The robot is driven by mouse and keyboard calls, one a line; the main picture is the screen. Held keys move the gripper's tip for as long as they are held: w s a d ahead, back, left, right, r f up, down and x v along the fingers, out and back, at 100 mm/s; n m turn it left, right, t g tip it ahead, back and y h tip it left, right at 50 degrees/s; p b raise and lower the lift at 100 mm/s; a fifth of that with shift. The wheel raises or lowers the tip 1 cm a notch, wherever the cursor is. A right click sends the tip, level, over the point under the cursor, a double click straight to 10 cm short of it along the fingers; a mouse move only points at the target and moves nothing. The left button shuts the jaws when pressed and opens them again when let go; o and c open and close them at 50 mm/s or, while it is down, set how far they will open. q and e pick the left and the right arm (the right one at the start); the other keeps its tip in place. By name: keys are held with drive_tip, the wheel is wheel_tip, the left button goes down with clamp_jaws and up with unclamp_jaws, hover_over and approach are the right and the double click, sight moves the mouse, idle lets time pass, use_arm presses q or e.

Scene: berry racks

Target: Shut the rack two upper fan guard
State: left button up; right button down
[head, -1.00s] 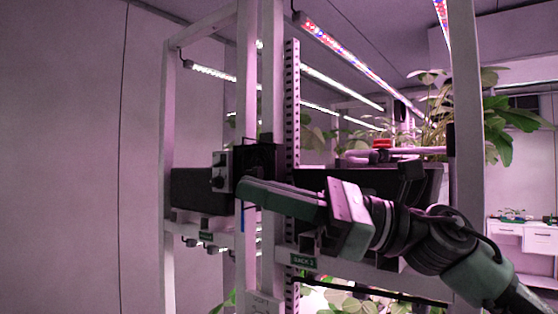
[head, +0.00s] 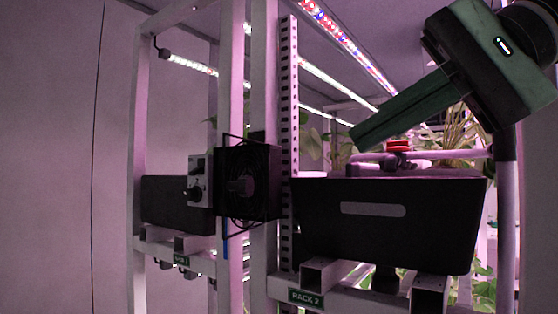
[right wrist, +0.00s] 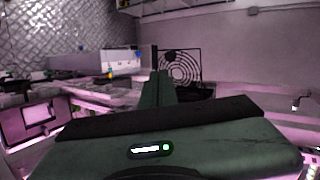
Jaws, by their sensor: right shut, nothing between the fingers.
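The black square fan (head: 262,184) is mounted on the white post of rack two, at the left of the black planter. Thin dark wires of its guard (head: 240,226) show at its edges in the head view. In the right wrist view the guard (right wrist: 183,70) shows as a square frame with concentric rings beyond my fingertips. I cannot tell whether the guard lies flush on the fan. My right gripper (head: 360,139) is shut and empty, above the planter and to the right of the fan, apart from it. My left gripper is not in view.
The black planter (head: 440,232) sits on the rack shelf beside the "RACK 2" label (head: 306,299). A red knob (head: 398,146) on a pipe is just below my right gripper. A control box (head: 199,180) is left of the fan. LED bars (head: 350,45) run overhead.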

sight(251, 184)
drive_tip(key=p+x, duration=0.1)
drive_tip(key=x, duration=0.2)
drive_tip(key=r+p+x, duration=0.1)
drive_tip(key=x, duration=0.2)
drive_tip(key=w+p+x, duration=0.1)
drive_tip(key=x, duration=0.3)
drive_tip(key=shift+w+a+r, duration=0.1)
drive_tip(key=shift+a+r, duration=0.15)
drive_tip(key=shift+a, duration=0.3)
drive_tip(key=shift+a+p, duration=0.15)
drive_tip(key=shift+p, duration=0.15)
drive_tip(key=shift+w+f, duration=0.1)
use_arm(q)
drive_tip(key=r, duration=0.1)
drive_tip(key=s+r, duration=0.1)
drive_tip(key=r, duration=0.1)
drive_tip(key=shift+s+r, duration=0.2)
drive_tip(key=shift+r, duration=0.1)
